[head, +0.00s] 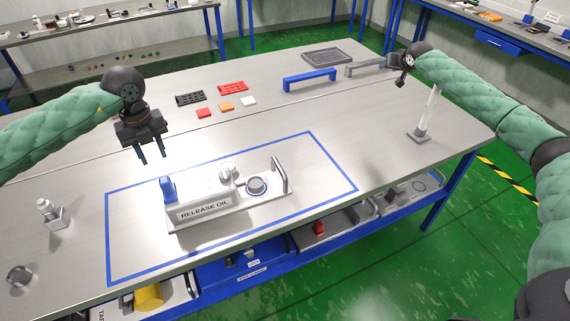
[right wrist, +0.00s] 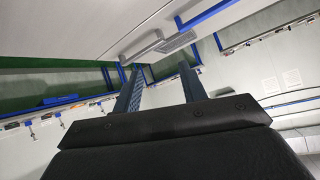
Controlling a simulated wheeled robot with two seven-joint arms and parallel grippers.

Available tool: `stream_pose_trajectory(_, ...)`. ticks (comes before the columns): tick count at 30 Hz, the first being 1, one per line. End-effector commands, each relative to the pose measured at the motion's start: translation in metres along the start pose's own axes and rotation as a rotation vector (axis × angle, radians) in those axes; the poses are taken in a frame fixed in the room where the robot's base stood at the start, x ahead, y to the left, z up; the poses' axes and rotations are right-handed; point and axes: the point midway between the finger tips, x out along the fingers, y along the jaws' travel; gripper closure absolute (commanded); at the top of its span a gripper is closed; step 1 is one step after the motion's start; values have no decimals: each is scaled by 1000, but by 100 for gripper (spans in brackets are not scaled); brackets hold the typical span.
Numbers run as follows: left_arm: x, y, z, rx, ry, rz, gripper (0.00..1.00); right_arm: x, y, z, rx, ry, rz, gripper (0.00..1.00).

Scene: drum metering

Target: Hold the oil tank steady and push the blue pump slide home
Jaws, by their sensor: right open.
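The oil tank (head: 205,209) is a light grey unit labelled RELEASE OIL, standing inside a blue outline on the bench. A blue upright block (head: 169,189), which looks like the pump slide, is at its left end. A grey bar handle (head: 280,174) rises at its right end, near a round blue-ringed part (head: 256,185). My left gripper (head: 152,158) is open and empty, above and behind the tank's left end, touching nothing. My right gripper (right wrist: 160,68) is open and empty in the right wrist view; in the head view its fingers are hard to see at the far right.
A clear cylinder on a grey base (head: 419,136) stands below my right wrist. A blue handle (head: 309,78), a grey handle (head: 366,66) and a dark tray (head: 327,56) lie at the back. A small bottle (head: 53,214) stands at left. Bench around the tank is clear.

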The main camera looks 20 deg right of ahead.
Motion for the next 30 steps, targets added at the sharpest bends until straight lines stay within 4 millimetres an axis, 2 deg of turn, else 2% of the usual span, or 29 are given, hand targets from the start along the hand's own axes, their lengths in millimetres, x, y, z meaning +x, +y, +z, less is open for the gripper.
stream_pose_trajectory(1,0,0,0,0,0,0,64,3,-27,4,-5,-12,-24,58)
stream_pose_trajectory(3,0,0,0,0,0,0,64,6,-60,13,-13,-36,-50,58)
stream_pose_trajectory(8,0,0,0,0,0,0,64,8,-129,44,-30,-119,-95,58)
stream_pose_trajectory(12,0,0,0,0,0,0,64,3,-182,86,-50,-224,-115,58)
stream_pose_trajectory(20,0,0,0,0,0,0,64,-21,-264,176,-107,-446,-118,58)
stream_pose_trajectory(26,0,0,0,0,0,0,64,-56,-318,247,-175,-616,-102,58)
stream_pose_trajectory(30,0,0,0,0,0,0,64,-87,-351,297,-238,-732,-80,58)
